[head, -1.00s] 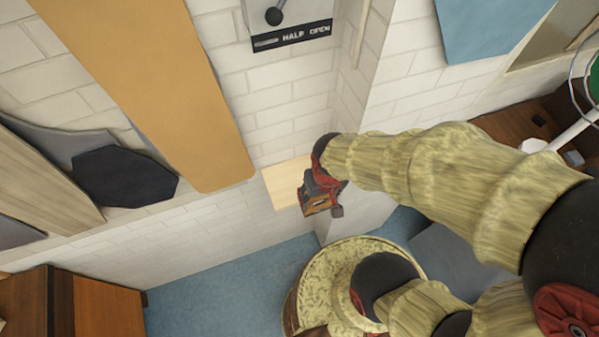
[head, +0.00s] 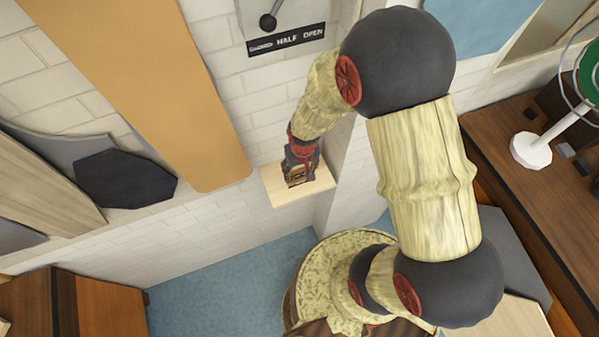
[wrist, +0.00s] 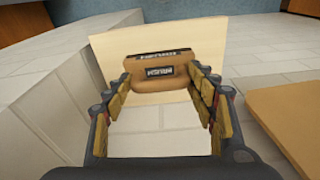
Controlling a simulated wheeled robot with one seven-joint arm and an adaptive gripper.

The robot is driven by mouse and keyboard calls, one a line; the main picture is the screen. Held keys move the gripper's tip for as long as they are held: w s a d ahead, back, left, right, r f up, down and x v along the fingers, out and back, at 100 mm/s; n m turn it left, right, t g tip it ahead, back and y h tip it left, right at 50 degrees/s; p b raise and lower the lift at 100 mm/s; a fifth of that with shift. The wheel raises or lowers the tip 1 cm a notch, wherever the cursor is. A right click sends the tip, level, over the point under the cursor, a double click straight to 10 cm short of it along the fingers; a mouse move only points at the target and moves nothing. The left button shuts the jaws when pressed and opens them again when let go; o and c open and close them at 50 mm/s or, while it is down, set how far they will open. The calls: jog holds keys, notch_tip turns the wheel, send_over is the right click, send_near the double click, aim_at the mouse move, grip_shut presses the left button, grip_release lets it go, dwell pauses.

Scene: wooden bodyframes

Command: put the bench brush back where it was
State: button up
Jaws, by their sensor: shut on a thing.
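My gripper (head: 301,160) is at the small pale wooden shelf (head: 273,187) on the white brick wall. In the wrist view, my gripper (wrist: 159,80) is shut on the bench brush (wrist: 158,77), a brown block with a dark label, held between the two fingers. The brush lies over the pale shelf board (wrist: 112,48) in that view. I cannot tell whether it touches the board. In the head view the brush is mostly hidden by my gripper.
A long tan board (head: 150,90) hangs on the wall left of the shelf. A wall corner (head: 338,195) stands just right of the shelf. A brown bench (head: 535,190) is at the right.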

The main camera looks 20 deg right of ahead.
aim_at(300, 174)
jog(key=shift+w+f, duration=0.25)
jog(key=shift+f, duration=0.15)
notch_tip(300, 174, down, 3)
jog(key=shift+w+r+p, duration=0.1)
jog(key=shift+p, duration=0.65)
jog(key=shift+f, duration=0.25)
jog(key=o, duration=1)
jog(key=shift+r, duration=0.15)
